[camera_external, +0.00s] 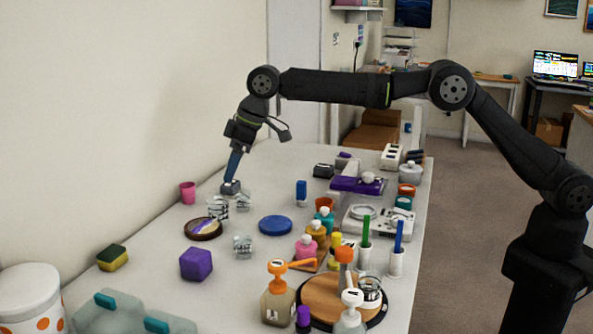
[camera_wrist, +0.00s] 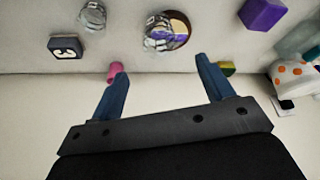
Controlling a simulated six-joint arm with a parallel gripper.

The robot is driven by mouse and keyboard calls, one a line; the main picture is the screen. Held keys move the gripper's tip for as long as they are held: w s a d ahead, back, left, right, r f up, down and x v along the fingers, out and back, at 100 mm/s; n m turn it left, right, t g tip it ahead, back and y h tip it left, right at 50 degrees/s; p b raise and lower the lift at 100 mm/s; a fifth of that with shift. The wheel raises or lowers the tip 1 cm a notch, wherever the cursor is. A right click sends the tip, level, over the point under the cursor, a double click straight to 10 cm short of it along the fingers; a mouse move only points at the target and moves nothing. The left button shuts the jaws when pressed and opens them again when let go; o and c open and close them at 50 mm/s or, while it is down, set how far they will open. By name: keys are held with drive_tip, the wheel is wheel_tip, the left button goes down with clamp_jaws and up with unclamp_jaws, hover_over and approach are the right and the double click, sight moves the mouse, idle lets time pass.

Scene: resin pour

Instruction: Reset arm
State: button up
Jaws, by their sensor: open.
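My gripper (camera_external: 233,172) is at the far left part of the table in the external view, pointing down. In the wrist view its two blue fingers (camera_wrist: 160,72) are spread apart with nothing between them. A dark grey block (camera_external: 230,188) appears just below the fingertips in the external view. In the wrist view this block (camera_wrist: 66,46), with a pale mark, lies left of the fingers and apart from them. A pink cup (camera_external: 188,192) stands left of the gripper; in the wrist view it (camera_wrist: 114,68) is partly hidden by the left finger.
Clear cups (camera_external: 243,246) and a round dark dish (camera_external: 203,229) with purple and pale colours stand nearby. A purple cube (camera_external: 196,264), a sponge (camera_external: 112,257) and a blue disc (camera_external: 275,225) lie nearer. Bottles and devices crowd the table's right side. A wall borders the left.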

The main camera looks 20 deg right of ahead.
sight(217, 195)
drive_tip(key=shift+d+r, duration=0.15)
drive_tip(key=shift+r, duration=0.25)
drive_tip(key=shift+f, duration=0.15)
drive_tip(key=x, duration=1.2)
drive_tip(key=shift+r, duration=1.15)
